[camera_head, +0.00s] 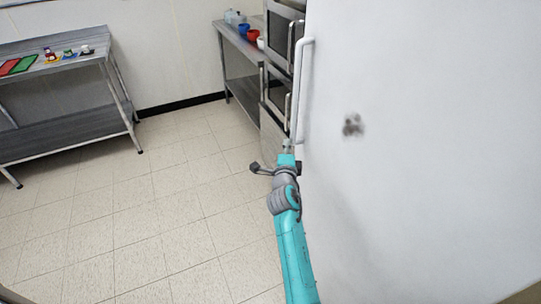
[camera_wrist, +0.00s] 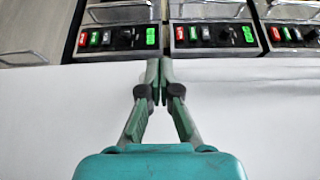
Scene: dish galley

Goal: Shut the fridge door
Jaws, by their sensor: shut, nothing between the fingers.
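The fridge door (camera_head: 420,130) is a large white panel that fills the right side of the head view, with a grey smudge on its face. Its white upright handle (camera_head: 302,90) runs along its left edge. How far the door stands open cannot be told. My gripper (camera_head: 287,146) is by the lower end of the handle, at the door's left edge; whether it touches is unclear. In the wrist view my gripper (camera_wrist: 157,78) has its fingertips together with nothing between them, in front of a plain white surface (camera_wrist: 260,110), which looks like the door.
Stacked ovens (camera_head: 281,55) stand just beyond the door's edge; their control panels (camera_wrist: 212,36) show in the wrist view. A steel counter (camera_head: 236,42) holds bowls. A steel table (camera_head: 60,68) with small items stands at the left. The tiled floor (camera_head: 150,210) between is clear.

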